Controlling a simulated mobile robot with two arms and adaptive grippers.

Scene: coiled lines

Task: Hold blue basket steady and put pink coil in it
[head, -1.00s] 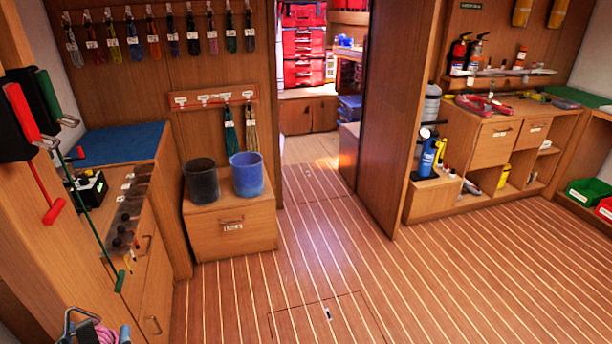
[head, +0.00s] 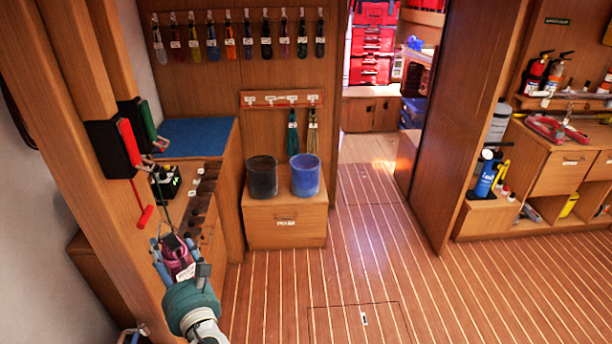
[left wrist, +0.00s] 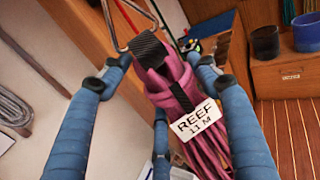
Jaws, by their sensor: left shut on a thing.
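The pink coil (head: 178,258) is at the lower left of the head view, held in my left gripper (head: 173,246). In the left wrist view the pink coil (left wrist: 180,90) hangs between blue padded fingers, with a black strap at its top and a white tag reading REEF 11 M. The blue basket (head: 306,177) stands upright on a low wooden cabinet, right of a dark basket, with clear space between it and the coil. Its inside bottom is hidden. My right gripper does not clearly show.
The dark basket (head: 262,178) stands close beside the blue one on the low cabinet (head: 270,228). A wooden post (head: 120,150) with red and green handled items stands at the left. The striped floor (head: 400,270) is clear in front.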

